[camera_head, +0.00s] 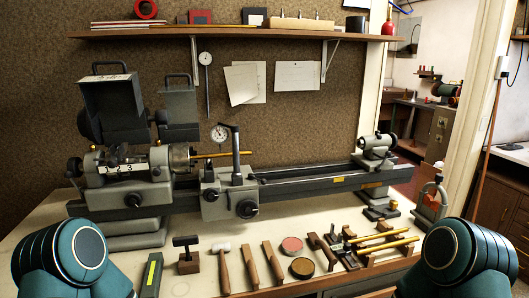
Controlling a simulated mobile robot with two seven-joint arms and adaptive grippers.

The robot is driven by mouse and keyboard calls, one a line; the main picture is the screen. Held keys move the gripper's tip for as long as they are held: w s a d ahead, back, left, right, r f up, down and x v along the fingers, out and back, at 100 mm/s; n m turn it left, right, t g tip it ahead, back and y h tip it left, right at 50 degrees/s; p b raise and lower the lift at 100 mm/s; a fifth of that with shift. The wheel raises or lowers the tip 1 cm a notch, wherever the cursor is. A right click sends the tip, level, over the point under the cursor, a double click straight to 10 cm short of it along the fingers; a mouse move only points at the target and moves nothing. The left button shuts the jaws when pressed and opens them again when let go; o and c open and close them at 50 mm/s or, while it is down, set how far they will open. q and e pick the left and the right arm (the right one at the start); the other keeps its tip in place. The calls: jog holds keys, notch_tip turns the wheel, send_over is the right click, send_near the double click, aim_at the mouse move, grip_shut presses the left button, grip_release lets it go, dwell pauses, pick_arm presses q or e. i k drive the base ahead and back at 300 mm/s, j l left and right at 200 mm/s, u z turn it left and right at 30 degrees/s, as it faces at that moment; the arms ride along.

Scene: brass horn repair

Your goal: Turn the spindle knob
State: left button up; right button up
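A grey bench lathe stands on the workbench. Its headstock (125,165) is at the left, with a chuck (180,157) facing right and a thin brass rod (222,155) extending from it. A black handwheel (247,208) is on the carriage. I cannot tell for certain which is the spindle knob. Neither gripper is in view; only teal parts of my arms show in the bottom corners, apart from the lathe.
Along the bench front (208,272) lie wooden-handled tools, a mallet (222,262), round tins (302,267) and a rack with brass rods (380,243). The tailstock (375,146) is at the right. A dial gauge (219,134) rises above the carriage. A shelf (240,32) hangs above.

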aim_at(133, 200)
jog(key=i+l+u, duration=0.25)
jog(key=i+u, duration=0.2)
jog(key=k+j+u, duration=0.15)
jog(key=j, duration=0.2)
jog(key=k+j+u, duration=0.15)
jog(key=j, duration=0.25)
